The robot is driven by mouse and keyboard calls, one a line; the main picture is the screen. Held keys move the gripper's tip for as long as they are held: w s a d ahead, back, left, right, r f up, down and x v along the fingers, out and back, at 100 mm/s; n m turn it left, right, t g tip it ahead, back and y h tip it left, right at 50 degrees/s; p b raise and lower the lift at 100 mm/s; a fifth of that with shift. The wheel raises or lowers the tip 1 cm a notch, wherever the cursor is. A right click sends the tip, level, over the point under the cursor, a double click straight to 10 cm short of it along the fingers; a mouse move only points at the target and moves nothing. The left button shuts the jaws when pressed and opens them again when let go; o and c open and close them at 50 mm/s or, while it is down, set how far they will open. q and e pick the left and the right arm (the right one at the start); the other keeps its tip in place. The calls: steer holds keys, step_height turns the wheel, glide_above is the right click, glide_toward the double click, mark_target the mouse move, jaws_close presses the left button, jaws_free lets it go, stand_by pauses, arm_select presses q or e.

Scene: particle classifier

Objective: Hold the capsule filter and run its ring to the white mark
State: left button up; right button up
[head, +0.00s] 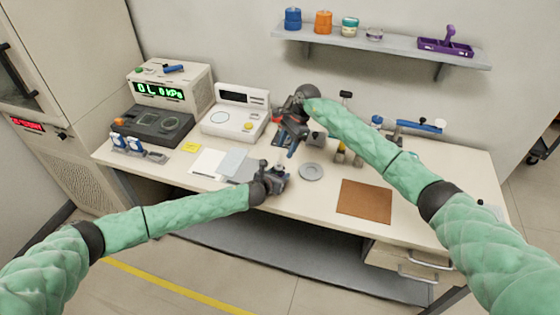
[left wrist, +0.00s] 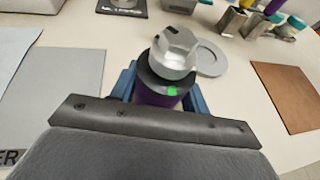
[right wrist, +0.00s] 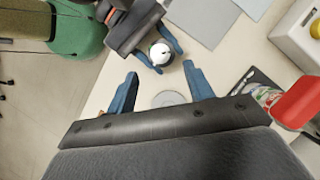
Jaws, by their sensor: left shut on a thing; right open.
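The capsule filter (left wrist: 157,97) has a purple body, a dark ring (left wrist: 150,82) with a green mark, and a faceted silver top (left wrist: 176,50). My left gripper (head: 277,178) is shut around its body and holds it upright over the front of the bench. In the left wrist view the blue fingers (left wrist: 160,94) flank the body. My right gripper (head: 291,147) is open above and behind it, pointing down. In the right wrist view its spread fingers (right wrist: 160,92) are empty, and the silver top (right wrist: 161,54) lies beyond them, apart. I cannot make out a white mark.
A round grey plate (head: 312,172) lies just right of my left gripper, with a brown mat (head: 364,200) farther right. Grey sheets (head: 233,163) lie to the left. Instruments (head: 235,115) stand at the back left. A wall shelf (head: 400,50) holds several containers.

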mark_target(279, 163)
steer(key=x, duration=0.7)
steer(key=c, duration=1)
